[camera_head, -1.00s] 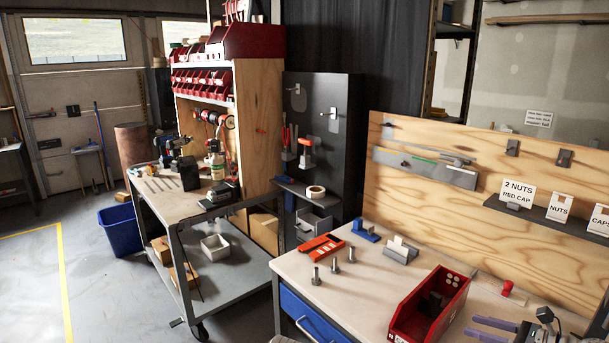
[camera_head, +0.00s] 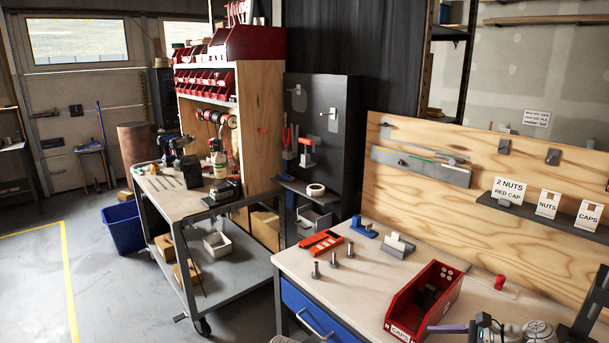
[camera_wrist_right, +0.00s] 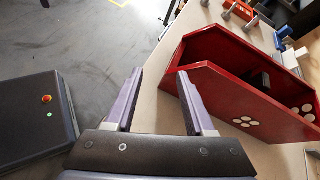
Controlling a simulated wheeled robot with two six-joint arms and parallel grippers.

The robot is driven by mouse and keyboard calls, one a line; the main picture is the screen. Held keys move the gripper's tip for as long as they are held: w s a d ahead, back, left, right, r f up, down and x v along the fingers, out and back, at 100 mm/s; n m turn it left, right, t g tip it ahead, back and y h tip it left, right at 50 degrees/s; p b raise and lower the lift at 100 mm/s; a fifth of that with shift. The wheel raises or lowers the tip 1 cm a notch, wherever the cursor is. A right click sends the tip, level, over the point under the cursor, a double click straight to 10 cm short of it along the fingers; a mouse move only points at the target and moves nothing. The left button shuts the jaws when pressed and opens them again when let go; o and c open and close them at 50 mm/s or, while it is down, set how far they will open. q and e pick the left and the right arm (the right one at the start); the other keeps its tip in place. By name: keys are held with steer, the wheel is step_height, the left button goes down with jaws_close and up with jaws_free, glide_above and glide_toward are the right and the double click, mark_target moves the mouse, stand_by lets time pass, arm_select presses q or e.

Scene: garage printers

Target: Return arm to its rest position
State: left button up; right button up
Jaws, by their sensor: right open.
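My right gripper (camera_wrist_right: 159,77) is open and empty in the wrist view, with nothing between its two purple fingers. It is beside the red bin (camera_wrist_right: 215,50), over the front edge of the workbench. In the head view only a purple finger of this gripper (camera_head: 447,328) and part of my right arm (camera_head: 535,330) show at the bottom right. The finger is near the red bin (camera_head: 405,303), which bears a CAPS label. My left gripper is in neither view.
The workbench top (camera_head: 385,275) bears three upright bolts (camera_head: 333,259), an orange tool (camera_head: 322,243), a blue fixture (camera_head: 362,227) and a red cap (camera_head: 499,282). A wooden back panel (camera_head: 410,210) stands behind. A cart (camera_head: 235,280) is left; open floor shows beyond.

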arm_select(q)
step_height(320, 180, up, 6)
steer(key=p, duration=0.5)
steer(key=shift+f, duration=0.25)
arm_select(e)
steer(key=s+a+f+n+g+h, duration=0.1)
steer(key=s+a+n+g+h, duration=0.1)
steer(key=a+n, duration=0.6)
steer(key=s+a+f+n+g+h, duration=0.2)
steer(key=s+a+n+h, duration=0.3)
steer(key=a+n, duration=0.4)
steer(key=s+a+f+n+g+h, duration=0.2)
steer(key=s+a+n+g+h, duration=0.1)
steer(key=a+n, duration=0.6)
steer(key=shift+s+f+h, duration=0.2)
steer(key=shift+s+h, duration=0.4)
steer(key=shift+s, duration=0.55)
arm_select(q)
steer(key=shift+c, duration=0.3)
